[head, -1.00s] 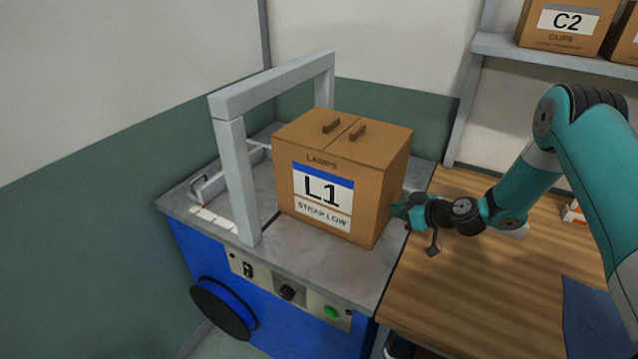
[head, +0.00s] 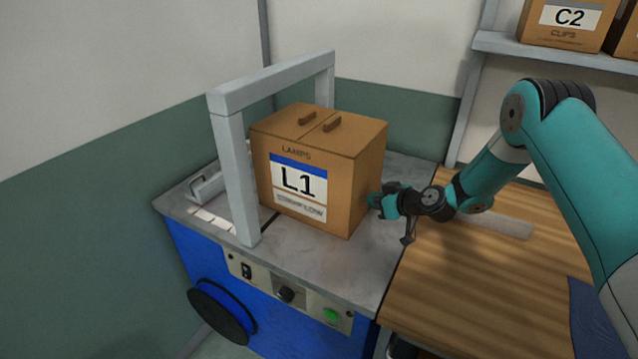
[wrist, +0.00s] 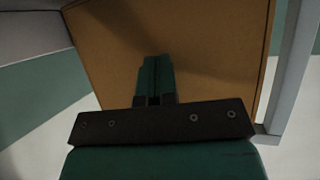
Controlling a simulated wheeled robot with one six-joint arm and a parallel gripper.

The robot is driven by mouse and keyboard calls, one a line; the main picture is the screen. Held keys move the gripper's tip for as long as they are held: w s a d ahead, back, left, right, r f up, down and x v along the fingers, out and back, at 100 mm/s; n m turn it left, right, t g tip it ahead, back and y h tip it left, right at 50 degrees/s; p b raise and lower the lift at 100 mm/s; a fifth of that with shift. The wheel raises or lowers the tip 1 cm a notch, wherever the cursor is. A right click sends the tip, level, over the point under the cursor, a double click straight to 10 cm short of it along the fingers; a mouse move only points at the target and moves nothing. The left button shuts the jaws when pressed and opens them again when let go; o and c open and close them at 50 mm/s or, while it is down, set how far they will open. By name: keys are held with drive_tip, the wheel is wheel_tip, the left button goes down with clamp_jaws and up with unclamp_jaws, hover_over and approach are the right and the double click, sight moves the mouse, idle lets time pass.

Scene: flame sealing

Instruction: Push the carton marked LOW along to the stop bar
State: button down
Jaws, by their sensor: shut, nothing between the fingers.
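The brown carton (head: 345,165) marked L1, STRAP LOW, stands upright on the grey top of the blue machine, its left end inside the arch. Its side fills much of the wrist view (wrist: 215,50). The grey stop bar (head: 207,184) lies across the machine top at the far left, partly hidden by the arch leg and the carton; a gap of bare top shows before it. My gripper (head: 374,201) is shut and empty, its fingertips at the carton's right side, low down. They appear to touch it; the wrist view also shows the closed fingers (wrist: 156,77) against the cardboard.
Knobs and a green button (head: 331,315) sit on the machine's front. A wooden bench (head: 450,290) adjoins at right. A C2 carton (head: 566,20) sits on a shelf behind.

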drive_tip(key=shift+w+a+b, duration=0.65)
drive_tip(key=shift+w+a, duration=0.25)
drive_tip(key=shift+a, duration=0.35)
drive_tip(key=shift+w+a+b, duration=0.7)
drive_tip(key=shift+w+a, duration=0.25)
drive_tip(key=shift+a, duration=0.35)
drive_tip(key=shift+w+a+b, duration=0.65)
drive_tip(key=shift+w+a, duration=0.25)
drive_tip(key=shift+a, duration=0.35)
drive_tip(key=shift+s+d, duration=0.55)
drive_tip(key=shift+d, duration=0.3)
drive_tip(key=shift+s+d, duration=0.6)
drive_tip(key=shift+d, duration=0.3)
drive_tip(key=shift+s+d, duration=0.55)
drive_tip(key=shift+d, duration=0.3)
